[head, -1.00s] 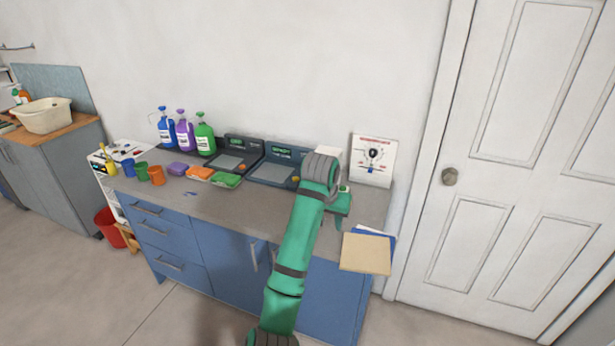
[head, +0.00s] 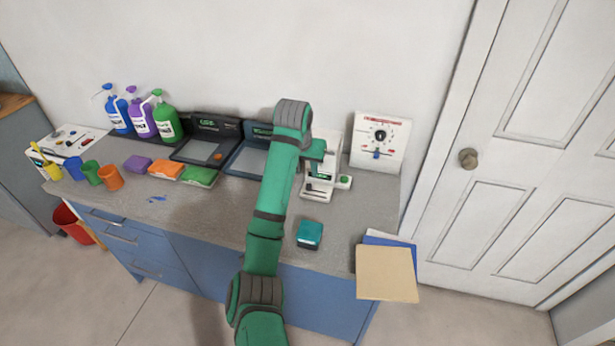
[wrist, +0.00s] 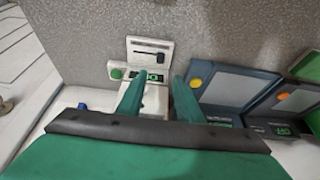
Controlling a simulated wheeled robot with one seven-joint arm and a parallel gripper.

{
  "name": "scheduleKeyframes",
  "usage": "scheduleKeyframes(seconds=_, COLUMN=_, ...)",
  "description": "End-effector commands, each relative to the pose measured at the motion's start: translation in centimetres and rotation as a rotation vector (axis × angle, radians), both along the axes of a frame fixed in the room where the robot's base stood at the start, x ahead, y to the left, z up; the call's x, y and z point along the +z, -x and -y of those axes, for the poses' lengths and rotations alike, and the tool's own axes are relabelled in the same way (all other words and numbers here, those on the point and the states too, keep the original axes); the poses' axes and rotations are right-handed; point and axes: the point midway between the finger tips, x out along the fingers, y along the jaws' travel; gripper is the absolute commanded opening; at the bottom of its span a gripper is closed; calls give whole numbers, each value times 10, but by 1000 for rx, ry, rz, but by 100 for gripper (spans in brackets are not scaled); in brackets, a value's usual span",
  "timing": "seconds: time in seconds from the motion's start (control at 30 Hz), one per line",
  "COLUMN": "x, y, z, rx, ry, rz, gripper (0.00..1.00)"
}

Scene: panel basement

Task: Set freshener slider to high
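A white device (head: 322,168) stands on the counter against the wall. It has a green knob (head: 345,181) and a dark slider (head: 318,188) low on its front; this slider also shows in the wrist view (wrist: 149,56). To its right a white panel (head: 397,160) carries a black dial (head: 380,134) and a blue slider tab (head: 376,154). No label I can read says which is the freshener. My gripper (wrist: 160,75) is open and empty, its fingers apart over the white device.
A teal box (head: 309,235) lies on the counter in front of the device. Tan and blue boards (head: 386,274) overhang the right front edge. Dark scales (head: 207,140), bottles (head: 140,115), sponges and cups stand to the left. A white door (head: 530,130) is at the right.

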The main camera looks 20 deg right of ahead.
Motion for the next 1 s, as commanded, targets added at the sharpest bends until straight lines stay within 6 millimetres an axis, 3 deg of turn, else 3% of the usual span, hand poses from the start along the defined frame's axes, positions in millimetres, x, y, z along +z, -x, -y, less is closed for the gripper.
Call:
scheduleKeyframes(seconds=0.3, x=-53, y=-17, z=11, rx=0, ry=-1, rz=-3, gripper=33)
scheduleKeyframes(seconds=0.5, x=-76, y=-25, z=19, rx=-2, ry=-1, rz=-2, gripper=33)
scheduleKeyframes(seconds=0.97, x=-86, y=-29, z=21, rx=-2, ry=0, rz=0, gripper=33)
scheduleKeyframes(seconds=1.0, x=-85, y=-29, z=21, rx=-2, ry=0, rz=0, gripper=23)
